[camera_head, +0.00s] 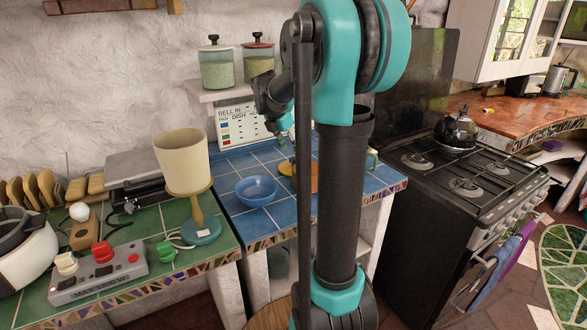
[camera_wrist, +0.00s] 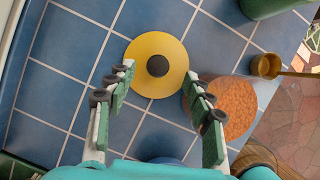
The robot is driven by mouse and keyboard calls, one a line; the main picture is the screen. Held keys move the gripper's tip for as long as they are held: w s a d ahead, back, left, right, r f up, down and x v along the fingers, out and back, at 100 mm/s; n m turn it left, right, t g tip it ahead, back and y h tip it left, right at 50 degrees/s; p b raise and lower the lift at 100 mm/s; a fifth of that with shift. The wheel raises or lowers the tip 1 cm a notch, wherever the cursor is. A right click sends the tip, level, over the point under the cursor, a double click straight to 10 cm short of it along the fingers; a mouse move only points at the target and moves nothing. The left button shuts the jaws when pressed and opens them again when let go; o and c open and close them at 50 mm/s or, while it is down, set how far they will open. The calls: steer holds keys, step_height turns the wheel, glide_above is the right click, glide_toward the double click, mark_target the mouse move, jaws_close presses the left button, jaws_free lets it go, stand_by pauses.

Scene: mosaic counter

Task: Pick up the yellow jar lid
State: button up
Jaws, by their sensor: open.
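The yellow jar lid (camera_wrist: 144,83) is a round flat disc with a dark knob in its middle. It lies on the blue tiled counter in the wrist view. In the head view a small yellow part of it (camera_head: 285,169) shows on the blue tiles, the rest hidden by my arm. My gripper (camera_wrist: 158,74) is open and empty, its green-padded fingers on either side of the lid in the wrist view. The right fingertip appears close to the lid's right edge; I cannot tell the height left between them.
A brass cup with a handle (camera_wrist: 266,66) and a green object (camera_wrist: 262,6) are further right. A blue bowl (camera_head: 256,190) stands left of the lid. Blue tiles (camera_wrist: 60,75) on the left are free.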

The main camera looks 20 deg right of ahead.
steer(key=shift+x, duration=2.9)
steer(key=shift+a+f, duration=0.1)
steer(key=shift+a, duration=0.1)
steer(key=shift+c, duration=0.2)
jaws_close()
